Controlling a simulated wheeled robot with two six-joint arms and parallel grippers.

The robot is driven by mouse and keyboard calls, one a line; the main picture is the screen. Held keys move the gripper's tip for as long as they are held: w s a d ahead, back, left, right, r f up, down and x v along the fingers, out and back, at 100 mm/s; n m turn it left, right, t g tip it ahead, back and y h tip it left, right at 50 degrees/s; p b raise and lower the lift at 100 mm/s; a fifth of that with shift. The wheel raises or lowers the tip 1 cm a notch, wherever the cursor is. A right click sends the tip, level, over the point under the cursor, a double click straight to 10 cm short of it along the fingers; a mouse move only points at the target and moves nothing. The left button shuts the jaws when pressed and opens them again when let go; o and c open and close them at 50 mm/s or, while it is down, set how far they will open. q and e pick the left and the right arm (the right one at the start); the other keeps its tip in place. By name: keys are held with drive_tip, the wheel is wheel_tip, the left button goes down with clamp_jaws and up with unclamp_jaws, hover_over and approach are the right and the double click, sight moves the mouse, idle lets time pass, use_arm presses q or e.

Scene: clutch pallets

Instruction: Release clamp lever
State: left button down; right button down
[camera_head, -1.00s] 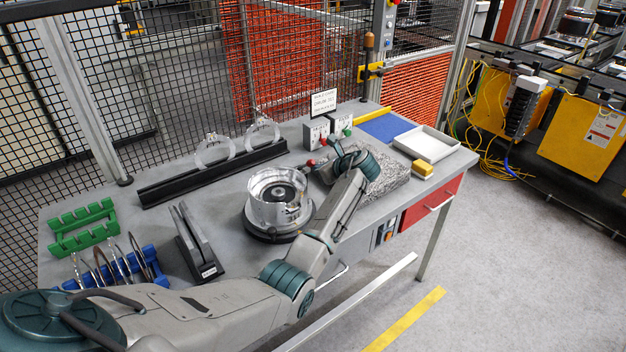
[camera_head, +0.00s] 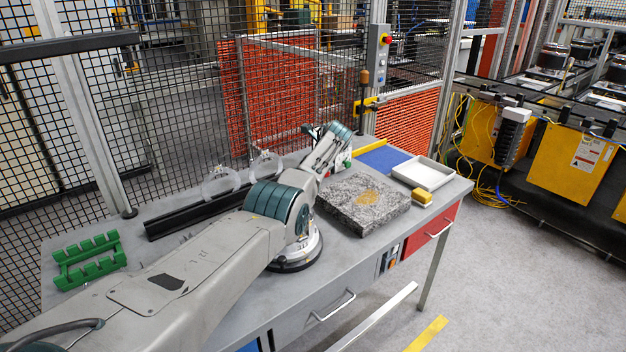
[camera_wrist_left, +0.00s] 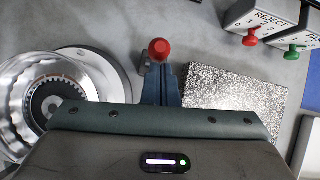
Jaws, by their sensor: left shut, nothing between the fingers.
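The clamp lever's red ball knob (camera_wrist_left: 160,50) shows in the left wrist view, right of the round clamp fixture. My left gripper (camera_wrist_left: 160,72) is shut and empty, with its fingertips just below the knob in that view. I cannot tell whether they touch the lever. The bright metal housing (camera_wrist_left: 18,75) sits on the fixture's round base (camera_wrist_left: 118,82) at the left. In the head view my left arm hides the lever and most of the fixture; only part of the base (camera_head: 292,264) shows. My right gripper is not in view.
A speckled stone plate (camera_head: 350,215) lies right of the fixture. A white tray (camera_head: 447,177) and yellow block (camera_head: 422,196) are beyond it. A black rack (camera_head: 175,225) runs along the back.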

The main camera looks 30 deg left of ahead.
use_arm(q)
drive_tip(key=shift+w+a+r, duration=0.2)
drive_tip(key=shift+a+r, duration=0.1)
drive_tip(key=shift+r, duration=0.05)
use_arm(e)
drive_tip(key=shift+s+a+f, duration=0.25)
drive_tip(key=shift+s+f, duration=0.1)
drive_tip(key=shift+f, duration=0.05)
